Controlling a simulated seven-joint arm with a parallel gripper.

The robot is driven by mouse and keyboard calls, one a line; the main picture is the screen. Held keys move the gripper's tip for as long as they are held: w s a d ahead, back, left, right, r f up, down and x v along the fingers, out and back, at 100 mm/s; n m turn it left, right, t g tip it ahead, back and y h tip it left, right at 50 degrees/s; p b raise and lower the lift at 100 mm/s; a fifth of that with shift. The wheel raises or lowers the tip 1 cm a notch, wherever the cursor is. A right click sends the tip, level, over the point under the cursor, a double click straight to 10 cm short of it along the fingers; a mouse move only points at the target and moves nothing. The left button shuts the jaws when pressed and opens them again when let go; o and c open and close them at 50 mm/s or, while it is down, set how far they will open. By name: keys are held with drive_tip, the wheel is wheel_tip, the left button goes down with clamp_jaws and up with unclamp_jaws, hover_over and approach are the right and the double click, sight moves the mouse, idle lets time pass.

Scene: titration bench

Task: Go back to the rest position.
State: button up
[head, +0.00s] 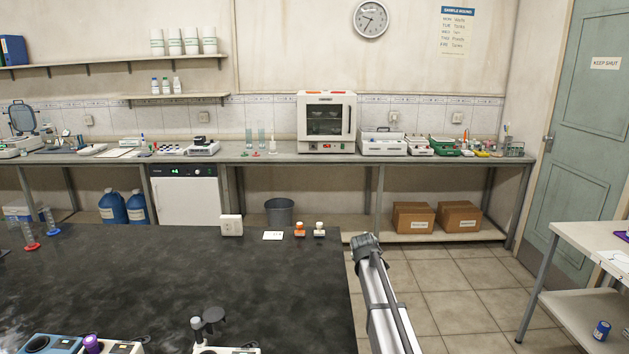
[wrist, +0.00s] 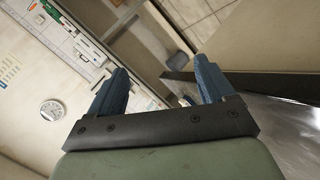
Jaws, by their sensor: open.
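My gripper (wrist: 160,85) shows in the wrist view with its two blue fingers spread apart and nothing between them. The wrist view is tilted and looks out over the room, with the wall clock, the back bench and the floor in sight. In the head view my arm rises at the right edge of the dark bench (head: 180,270). The gripper's fingers cannot be made out in that view.
A side table (head: 585,240) is at right. The bench's middle is clear.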

drive_tip(key=s+d+f+m+g, duration=0.1)
drive_tip(key=s+f+m+g, duration=0.25)
drive_tip(key=s+f, duration=1.3)
drive_tip(key=s+d+f+m+g, duration=0.15)
drive_tip(key=s+f+g, duration=0.35)
drive_tip(key=s+f, duration=1.2)
drive_tip(key=s+a+f+m+g, duration=0.1)
drive_tip(key=s+f+g, duration=0.2)
drive_tip(key=s, duration=1)
drive_tip(key=s+a+f+m+g+y, duration=0.1)
drive_tip(key=s+f, duration=0.5)
drive_tip(key=s, duration=0.7)
drive_tip(key=s+a+f+m+g+y, duration=0.1)
drive_tip(key=s+f+m+g, duration=0.2)
drive_tip(key=s, duration=1.1)
wheel_tip(320, 180, down, 2)
drive_tip(key=shift+f+g, duration=0.1)
drive_tip(key=shift+g, duration=0.95)
